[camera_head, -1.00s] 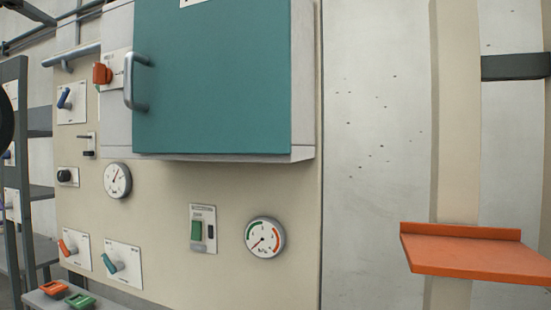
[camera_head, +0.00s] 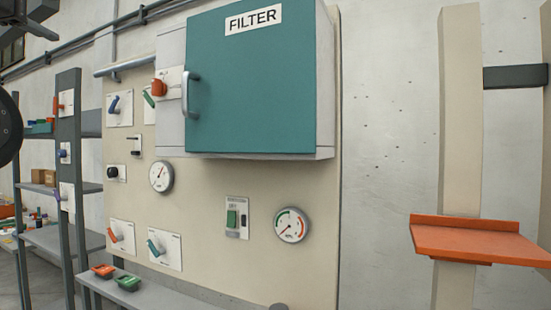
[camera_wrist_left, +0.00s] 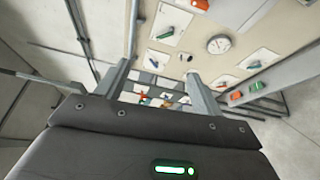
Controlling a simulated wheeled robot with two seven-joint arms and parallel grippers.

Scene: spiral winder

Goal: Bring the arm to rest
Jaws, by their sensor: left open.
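In the left wrist view my left gripper (camera_wrist_left: 160,88) has its two grey fingers wide apart, with nothing between them. It is in free air, with the panel behind it at a tilted angle. In the head view, a dark rounded part (camera_head: 8,127) cuts in at the left edge; I cannot tell if it is part of my arm. My right gripper is in neither view.
A beige panel (camera_head: 200,215) carries switches, gauges and a teal FILTER cabinet (camera_head: 255,95) that juts out, door shut. An orange shelf (camera_head: 475,243) sticks out at right.

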